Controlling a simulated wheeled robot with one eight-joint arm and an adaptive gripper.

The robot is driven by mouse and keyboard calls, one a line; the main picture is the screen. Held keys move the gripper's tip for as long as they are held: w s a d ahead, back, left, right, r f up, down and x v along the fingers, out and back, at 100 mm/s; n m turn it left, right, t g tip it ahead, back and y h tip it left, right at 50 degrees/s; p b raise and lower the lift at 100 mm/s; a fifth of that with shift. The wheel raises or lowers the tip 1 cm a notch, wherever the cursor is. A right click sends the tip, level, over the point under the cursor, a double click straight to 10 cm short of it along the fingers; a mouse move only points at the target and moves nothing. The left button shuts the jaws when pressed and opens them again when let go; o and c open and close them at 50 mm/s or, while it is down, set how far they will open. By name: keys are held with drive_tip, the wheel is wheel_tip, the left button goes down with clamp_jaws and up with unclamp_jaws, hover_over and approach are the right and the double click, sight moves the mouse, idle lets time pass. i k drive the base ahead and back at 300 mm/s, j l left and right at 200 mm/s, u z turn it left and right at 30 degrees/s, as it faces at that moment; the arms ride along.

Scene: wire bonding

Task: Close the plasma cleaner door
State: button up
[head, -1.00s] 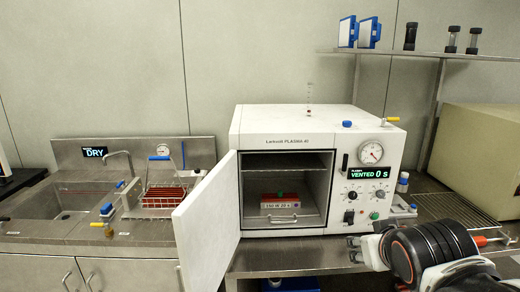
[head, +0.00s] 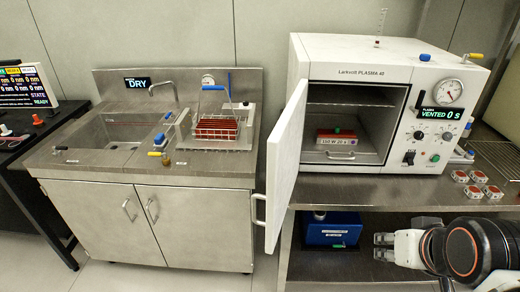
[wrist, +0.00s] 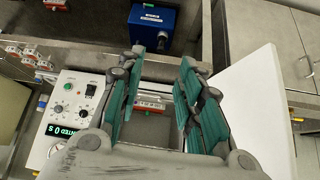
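The plasma cleaner (head: 350,50) is a white box on a metal bench in the head view. Its door (head: 288,155) stands open, swung out to the left, with a handle (head: 258,210) on its outer face. A red boat (head: 336,140) with a green top sits inside the chamber. My gripper (head: 382,247) is low at the right, below the bench top and apart from the door. In the wrist view my gripper (wrist: 161,58) is open and empty, its green-padded fingers spread. The door (wrist: 255,95) lies right of the fingers there, and the panel (wrist: 72,100) left.
Several small red-and-white pieces (head: 476,184) lie on the bench at right. A blue box (head: 333,231) stands on the shelf below. A sink counter (head: 165,170) with a wire rack (head: 216,127) is left of the door. Floor is clear at lower left.

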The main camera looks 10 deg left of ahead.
sight(284, 143)
drive_tip(key=k+j+z, duration=0.1)
drive_tip(key=j+z, duration=0.2)
drive_tip(key=j, duration=1.35)
drive_tip(key=k+j+u, duration=0.25)
drive_tip(key=u, duration=0.2)
drive_tip(key=j, duration=0.05)
